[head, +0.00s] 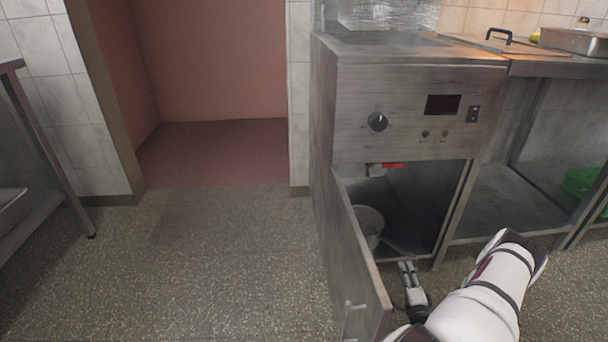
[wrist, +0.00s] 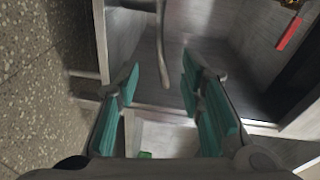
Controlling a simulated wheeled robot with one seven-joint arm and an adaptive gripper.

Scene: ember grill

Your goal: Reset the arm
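My gripper (head: 406,267) is low in front of the open cabinet of the steel fryer unit (head: 420,95), right of its open door (head: 355,250). In the wrist view my gripper (wrist: 162,82) has its two teal-padded fingers spread apart, with nothing held between them. My white arm comes in from the lower right in the head view. A thin grey curved bar (wrist: 162,50) shows just beyond the fingertips; I cannot tell what it belongs to.
A metal pot (head: 369,224) sits inside the cabinet, partly hidden by the door. A red-handled valve (head: 391,165) is above it and also shows in the wrist view (wrist: 289,34). A steel table (head: 32,215) stands at left. The floor (head: 210,265) between is clear.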

